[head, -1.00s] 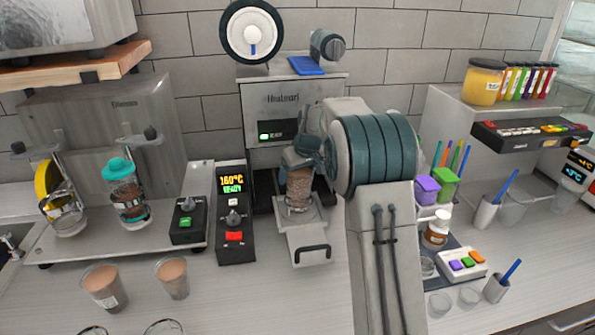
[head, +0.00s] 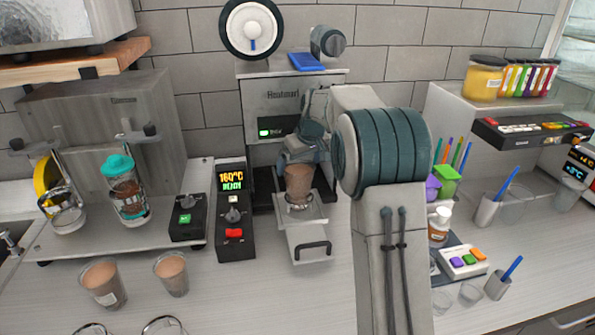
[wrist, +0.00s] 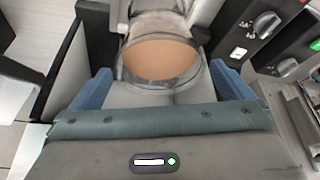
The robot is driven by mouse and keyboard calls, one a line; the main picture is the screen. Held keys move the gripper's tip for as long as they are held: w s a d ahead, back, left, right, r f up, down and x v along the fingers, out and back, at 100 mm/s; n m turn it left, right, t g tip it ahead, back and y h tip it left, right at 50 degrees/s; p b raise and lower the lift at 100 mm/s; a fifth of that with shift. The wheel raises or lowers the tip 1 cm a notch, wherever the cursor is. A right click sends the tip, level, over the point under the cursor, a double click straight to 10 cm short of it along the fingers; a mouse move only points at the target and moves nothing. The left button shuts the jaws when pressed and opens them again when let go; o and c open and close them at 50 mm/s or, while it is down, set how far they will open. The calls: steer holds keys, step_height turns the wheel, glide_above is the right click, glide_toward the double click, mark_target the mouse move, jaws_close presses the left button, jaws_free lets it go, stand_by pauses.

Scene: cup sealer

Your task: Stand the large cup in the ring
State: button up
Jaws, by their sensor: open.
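The large cup (head: 298,181), clear with a brown drink, stands upright on the sealer's pulled-out tray. Its base appears to sit within the ring (head: 300,205). The wrist view shows the cup's brown top (wrist: 160,60) from above, with a clear rim around it. My gripper (head: 302,152) is open, just above and behind the cup in the head view. Its blue fingers (wrist: 160,78) lie to either side of the cup's near edge in the wrist view, with gaps on both sides. The lower ring is partly hidden.
The sealer body (head: 270,105) rises behind the cup. A control box (head: 235,215) reading 160°C stands close on the left. Two more filled cups (head: 103,284) stand at the front left. The front counter middle is clear.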

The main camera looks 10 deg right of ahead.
steer(key=b+v, duration=0.1)
steer(key=v, duration=0.7)
steer(key=shift+s+r, duration=0.2)
steer(key=shift+r, duration=0.1)
steer(key=s+f+m, duration=0.2)
steer(key=s+f, duration=0.2)
steer(key=s, duration=1.4)
steer(key=s+a+f+m+h, duration=0.1)
steer(key=s+f, duration=0.3)
steer(key=s, duration=1.5)
steer(key=shift+a+m+h, duration=0.2)
steer(key=shift+m+h, duration=0.1)
steer(key=shift+m, duration=0.3)
steer(key=shift+w+f+b, duration=0.1)
steer(key=shift+f+b, duration=0.8)
steer(key=shift+f, duration=0.1)
steer(key=shift+c, duration=0.3)
